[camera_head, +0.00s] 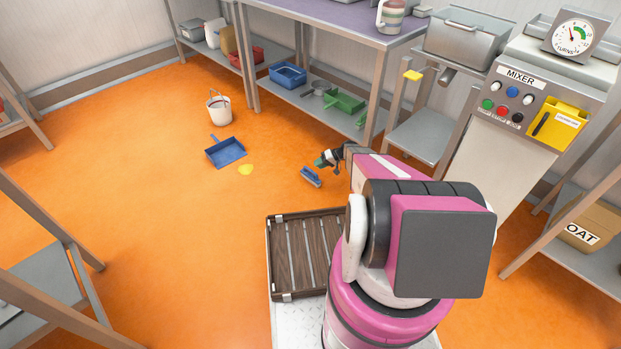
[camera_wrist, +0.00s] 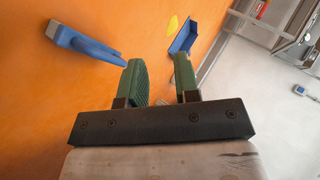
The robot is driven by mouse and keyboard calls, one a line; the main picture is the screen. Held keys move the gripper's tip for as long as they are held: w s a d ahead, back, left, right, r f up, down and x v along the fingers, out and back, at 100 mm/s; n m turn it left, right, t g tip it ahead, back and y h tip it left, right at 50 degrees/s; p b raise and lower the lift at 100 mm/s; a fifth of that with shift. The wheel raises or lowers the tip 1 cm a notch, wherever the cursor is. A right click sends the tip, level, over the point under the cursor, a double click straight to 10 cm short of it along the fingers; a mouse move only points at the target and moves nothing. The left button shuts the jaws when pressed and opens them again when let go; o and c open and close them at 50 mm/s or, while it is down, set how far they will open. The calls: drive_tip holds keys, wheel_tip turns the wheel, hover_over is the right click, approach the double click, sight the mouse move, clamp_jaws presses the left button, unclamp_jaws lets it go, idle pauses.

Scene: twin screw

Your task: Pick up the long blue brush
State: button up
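A blue brush (camera_head: 311,178) with pale bristles lies on the orange floor, just left of and below my gripper (camera_head: 326,159) in the head view. In the wrist view the brush (camera_wrist: 88,45) is at the upper left, and its handle end shows close to the left finger. I cannot tell how far apart they are in depth. My gripper (camera_wrist: 160,60) has two green ribbed fingers. They are apart, with nothing between them.
A blue dustpan (camera_head: 226,152), a yellow spill (camera_head: 246,169) and a white bucket (camera_head: 219,108) are on the floor farther left. A slatted wooden crate (camera_head: 282,296) is in front of my arm. A steel workbench (camera_head: 310,110) with blue and green items on its lower shelf stands behind.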

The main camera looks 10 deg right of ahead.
drive_tip(key=t+y, duration=0.2)
approach(312, 172)
drive_tip(key=w+a+f, duration=0.1)
drive_tip(key=a+f, duration=0.1)
drive_tip(key=shift+x, duration=3.85)
drive_tip(key=shift+w+r, duration=0.1)
drive_tip(key=shift+r, duration=0.15)
clamp_jaws()
